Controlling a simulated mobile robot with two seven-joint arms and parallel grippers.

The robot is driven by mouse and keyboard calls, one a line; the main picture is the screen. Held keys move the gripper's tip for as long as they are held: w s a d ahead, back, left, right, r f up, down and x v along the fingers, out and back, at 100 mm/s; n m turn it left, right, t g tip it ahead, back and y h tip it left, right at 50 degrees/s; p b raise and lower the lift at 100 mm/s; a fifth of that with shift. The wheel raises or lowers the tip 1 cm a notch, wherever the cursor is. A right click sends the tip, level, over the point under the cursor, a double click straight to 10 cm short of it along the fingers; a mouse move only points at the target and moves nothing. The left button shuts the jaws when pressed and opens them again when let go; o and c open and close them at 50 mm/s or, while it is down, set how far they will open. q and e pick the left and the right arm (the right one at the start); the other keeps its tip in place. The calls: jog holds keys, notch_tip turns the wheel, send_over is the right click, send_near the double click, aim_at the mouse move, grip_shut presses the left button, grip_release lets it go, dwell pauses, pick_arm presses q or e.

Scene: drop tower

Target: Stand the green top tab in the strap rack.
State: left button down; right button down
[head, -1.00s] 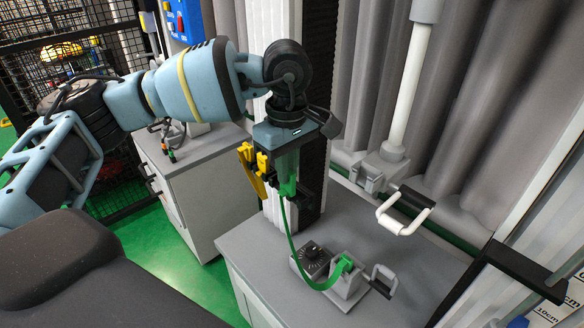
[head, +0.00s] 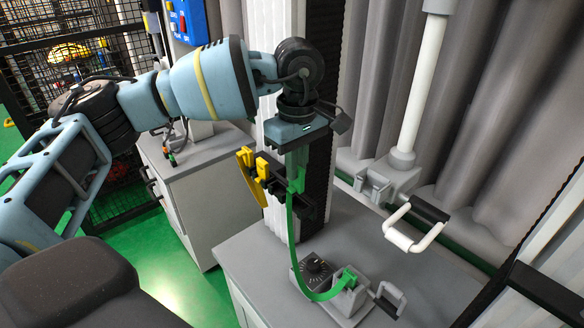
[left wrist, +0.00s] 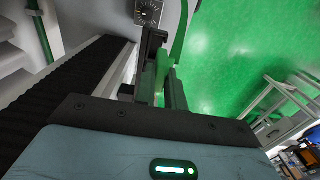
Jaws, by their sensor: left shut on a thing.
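My left gripper (head: 296,178) points down beside the dark column and is shut on the green top tab (head: 301,168), the upper end of a green strap (head: 291,232). The strap hangs in a curve to a grey block on the bench, where its green lower end (head: 349,279) sits. The black strap rack (head: 305,210) is on the column, close by the gripper fingers. I cannot tell whether the tab touches it. In the left wrist view, green shows between the dark fingers (left wrist: 160,88). My right gripper is out of view.
Yellow tabs (head: 247,165) stand at the rack's left side. A black dial box (head: 314,268) and the grey block (head: 345,298) are on the grey bench (head: 245,250). A white handle (head: 400,236) is at the right. The green floor at left is open.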

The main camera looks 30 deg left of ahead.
aim_at(299, 185)
pick_arm(q)
jog(key=shift+w+d+f+b, duration=0.1)
jog(key=shift+w+f+b, duration=0.1)
jog(key=shift+f, duration=0.55)
jog(key=shift+w+d+f+b, duration=0.1)
jog(key=shift+f+b, duration=0.05)
jog(key=shift+f, duration=0.6)
jog(key=shift+f+b, duration=0.35)
jog(key=shift+f, duration=0.95)
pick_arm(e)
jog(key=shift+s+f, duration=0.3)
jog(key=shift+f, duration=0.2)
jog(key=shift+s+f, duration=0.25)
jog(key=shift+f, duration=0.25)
pick_arm(q)
jog(key=c, duration=1.4)
grip_release()
